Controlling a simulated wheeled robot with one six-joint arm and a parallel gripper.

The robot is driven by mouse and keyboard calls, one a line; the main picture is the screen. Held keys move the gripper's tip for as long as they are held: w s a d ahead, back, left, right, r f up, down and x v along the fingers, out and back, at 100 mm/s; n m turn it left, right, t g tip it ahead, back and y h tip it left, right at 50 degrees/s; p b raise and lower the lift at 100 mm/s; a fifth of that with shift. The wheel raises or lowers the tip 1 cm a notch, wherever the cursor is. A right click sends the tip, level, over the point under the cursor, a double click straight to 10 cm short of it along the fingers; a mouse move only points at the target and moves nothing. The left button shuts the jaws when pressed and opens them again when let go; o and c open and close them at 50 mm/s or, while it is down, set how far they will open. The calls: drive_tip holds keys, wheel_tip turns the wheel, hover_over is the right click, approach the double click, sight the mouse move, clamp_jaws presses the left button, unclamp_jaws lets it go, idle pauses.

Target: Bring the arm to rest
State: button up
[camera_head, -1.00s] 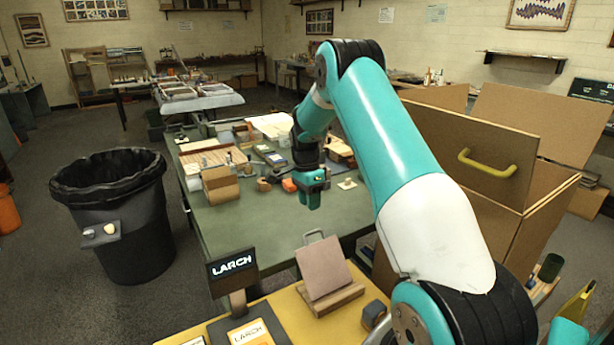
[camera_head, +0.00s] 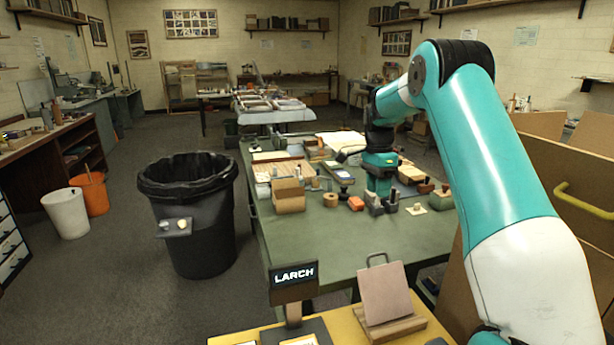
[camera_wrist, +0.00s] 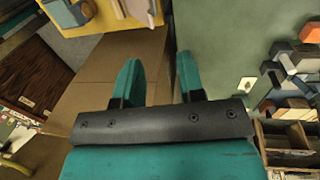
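My arm is teal and white and reaches out over the green-topped table (camera_head: 405,245) in the head view. My gripper (camera_head: 380,192) hangs at its end above the table, near several small objects. In the wrist view my gripper (camera_wrist: 158,72) has its two teal fingers apart, with nothing between them. Whether it touches anything on the table cannot be told from the head view.
An orange block (camera_head: 356,203), a cardboard box (camera_head: 288,196) and several small tools lie near my gripper. A black bin (camera_head: 195,245) stands left of the table. A LARCH sign (camera_head: 294,275) stands in front. Cardboard-coloured panels (camera_head: 570,165) are at right.

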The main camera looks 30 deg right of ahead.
drive_tip(key=shift+a, duration=0.1)
drive_tip(key=s+a+r+n+t, duration=0.1)
drive_tip(key=s+a+r+n, duration=0.2)
drive_tip(key=a+n, duration=0.35)
drive_tip(key=s+a+r+n, duration=0.2)
drive_tip(key=a+n, duration=0.1)
drive_tip(key=a, duration=0.7)
drive_tip(key=s+a+r+n+t, duration=0.1)
drive_tip(key=s+a+r+n, duration=0.3)
drive_tip(key=a, duration=0.5)
drive_tip(key=s+a+n+y, duration=0.2)
drive_tip(key=s+a+n, duration=0.5)
drive_tip(key=s, duration=0.3)
drive_tip(key=s+a+f+n+y, duration=0.1)
drive_tip(key=s+a+n, duration=0.6)
drive_tip(key=s, duration=0.3)
drive_tip(key=shift+s+f+y, duration=0.15)
drive_tip(key=shift+s+y, duration=0.1)
drive_tip(key=shift+y, duration=0.15)
